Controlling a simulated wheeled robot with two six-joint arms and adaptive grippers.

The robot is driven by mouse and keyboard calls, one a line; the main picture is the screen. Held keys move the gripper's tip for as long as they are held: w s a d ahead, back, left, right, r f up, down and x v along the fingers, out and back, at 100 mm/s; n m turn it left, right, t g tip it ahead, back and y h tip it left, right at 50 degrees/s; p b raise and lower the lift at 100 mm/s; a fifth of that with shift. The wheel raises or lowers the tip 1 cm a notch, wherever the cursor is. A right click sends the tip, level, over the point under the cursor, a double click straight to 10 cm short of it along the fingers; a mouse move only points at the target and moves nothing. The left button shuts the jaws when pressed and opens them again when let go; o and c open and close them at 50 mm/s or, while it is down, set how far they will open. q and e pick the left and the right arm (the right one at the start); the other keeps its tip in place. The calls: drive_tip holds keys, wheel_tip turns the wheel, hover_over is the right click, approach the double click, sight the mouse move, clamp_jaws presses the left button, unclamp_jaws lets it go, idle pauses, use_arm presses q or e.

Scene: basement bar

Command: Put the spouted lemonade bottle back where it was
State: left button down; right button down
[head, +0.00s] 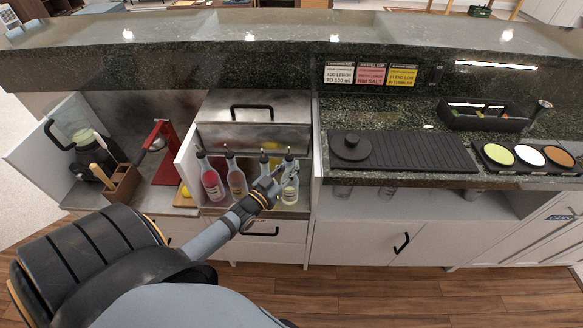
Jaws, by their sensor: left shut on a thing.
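My left gripper (279,183) reaches in from the lower left and is shut on a clear spouted bottle with pale contents, the lemonade bottle (291,187). The bottle is upright at the right end of a row of spouted bottles, in the open bay in front of the steel box. The gripper hides part of it, and I cannot tell whether its base touches the shelf. To its left stand a red bottle (212,184), an amber bottle (236,181) and a partly hidden bottle (264,163). My right gripper is not in view.
A steel lidded box (254,135) stands behind the bottles. A white partition (317,150) is close on the right. A red press (160,150) and a wooden utensil holder (122,184) are to the left. A black ribbed mat (420,151) lies on the right counter.

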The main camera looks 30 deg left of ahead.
use_arm(q)
drive_tip(key=shift+r, duration=0.1)
drive_tip(key=c, duration=1.5)
unclamp_jaws()
drive_tip(key=shift+f, duration=0.2)
drive_tip(key=shift+o, duration=0.2)
drive_tip(key=shift+r, duration=0.3)
drive_tip(key=s+a+f+p, duration=0.1)
drive_tip(key=s+p, duration=0.1)
drive_tip(key=s, duration=1)
drive_tip(key=shift+a+f, duration=0.15)
drive_tip(key=shift+f, duration=0.1)
